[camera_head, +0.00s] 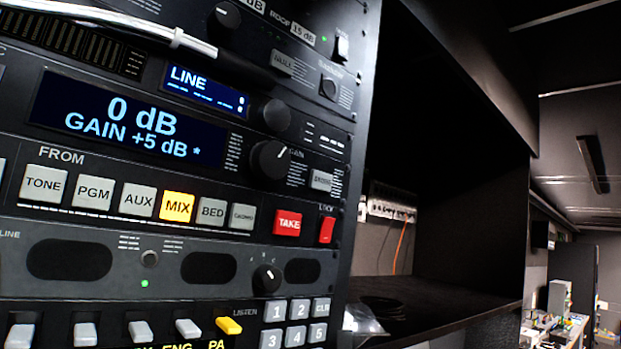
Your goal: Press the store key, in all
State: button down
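A rack panel fills the left and middle of the view. A small grey key (322,180) sits right of the large gain knob (269,160); its label looks like STORE but is too small to read surely. The main display (125,122) reads "0 dB" and "GAIN +5 dB" with a star. A smaller display (207,90) above it reads LINE. In the FROM row, the MIX key (176,206) is lit yellow; the TONE (43,184), PGM (93,192), AUX (138,198) and BED (213,210) keys are grey.
A red TAKE key (287,223) and a red LOCK switch (327,230) lie below the small grey key. A keypad (296,322) is below. Right of the rack is a dark open bay with a shelf (440,305).

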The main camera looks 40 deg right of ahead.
aim_at(318, 180)
jog(key=u, duration=1.55)
jog(key=k, duration=1.8)
jog(key=z, duration=1.05)
jog(key=i, duration=1.05)
jog(key=u, duration=0.05)
